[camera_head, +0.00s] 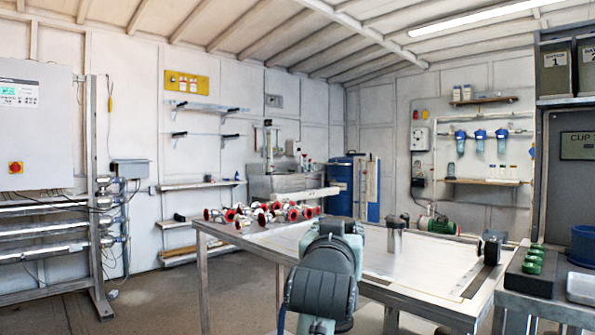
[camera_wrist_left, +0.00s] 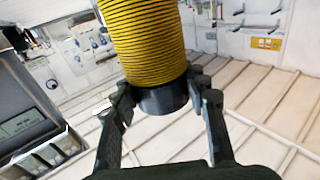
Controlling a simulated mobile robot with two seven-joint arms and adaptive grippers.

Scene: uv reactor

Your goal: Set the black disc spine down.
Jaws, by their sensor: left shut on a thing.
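In the left wrist view my left gripper (camera_wrist_left: 162,92) is shut on the black end of the disc spine (camera_wrist_left: 165,100). A thick stack of yellow ribbed discs (camera_wrist_left: 148,40) sits on the spine and runs out past the fingertips to the top of the picture, where it is cut off. The wrist view is upside down, with the ceiling at the bottom, so the stack hangs below the grip. In the head view an arm of mine stands at the middle front, and no held spine shows there. My right gripper is not in view.
The work table (camera_head: 410,275) is mostly bare in the middle. Several red-ended fittings (camera_head: 265,212) lie at its far left. A metal cylinder (camera_head: 396,240) stands near the back edge and a black round part (camera_head: 492,250) at the right. Green caps (camera_head: 533,262) sit on a side bench.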

